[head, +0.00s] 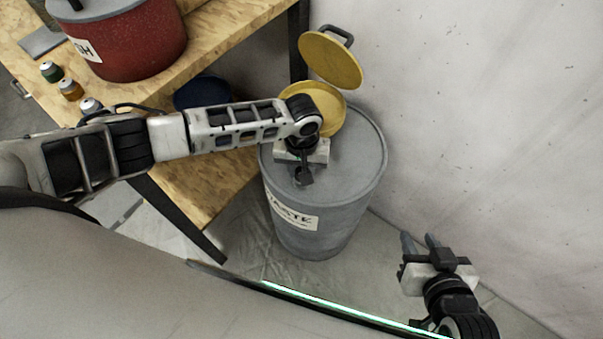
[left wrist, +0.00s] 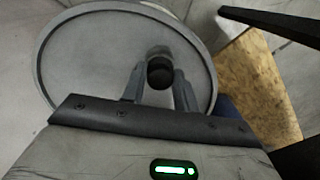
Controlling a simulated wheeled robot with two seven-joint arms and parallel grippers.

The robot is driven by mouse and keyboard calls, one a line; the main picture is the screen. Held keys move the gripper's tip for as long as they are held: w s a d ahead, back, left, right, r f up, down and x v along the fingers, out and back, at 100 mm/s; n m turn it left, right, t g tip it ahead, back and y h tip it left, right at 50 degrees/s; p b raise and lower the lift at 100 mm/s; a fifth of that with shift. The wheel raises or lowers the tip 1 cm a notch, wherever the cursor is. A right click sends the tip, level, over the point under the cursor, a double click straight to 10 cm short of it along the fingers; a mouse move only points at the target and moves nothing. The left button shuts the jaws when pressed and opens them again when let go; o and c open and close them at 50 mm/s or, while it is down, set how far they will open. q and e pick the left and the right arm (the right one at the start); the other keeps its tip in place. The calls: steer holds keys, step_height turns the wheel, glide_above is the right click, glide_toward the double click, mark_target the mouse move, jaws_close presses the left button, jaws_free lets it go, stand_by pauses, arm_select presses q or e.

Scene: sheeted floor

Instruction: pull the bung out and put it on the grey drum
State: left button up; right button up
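The grey drum (head: 345,185) stands on the floor beside the wooden bench, with a white label on its side. Its round top also shows in the left wrist view (left wrist: 85,60). My left gripper (head: 303,168) points down over the drum's top. A small black bung (left wrist: 160,72) sits between its two grey fingers, held close above or at the drum's top; I cannot tell if it touches. The bung also shows below the gripper in the head view (head: 303,177). My right gripper (head: 420,240) is open and empty, low at the right.
A yellow dish (head: 330,105) with a raised yellow lid (head: 330,60) is at the drum's back edge. A red pot (head: 130,40) and several small jars stand on the bench (head: 225,25). A blue round container (head: 190,97) is partly hidden behind my left arm. A white wall (head: 480,100) is at right.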

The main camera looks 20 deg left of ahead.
arm_select(q)
steer(key=shift+o, duration=1.2)
jaws_close()
steer(key=shift+r, duration=0.15)
steer(key=shift+r+p, duration=2.35)
steer(key=shift+p, duration=0.55)
steer(key=shift+r, duration=0.1)
steer(key=shift+r+p, duration=1.05)
steer(key=shift+p, duration=0.25)
steer(key=shift+r, duration=0.85)
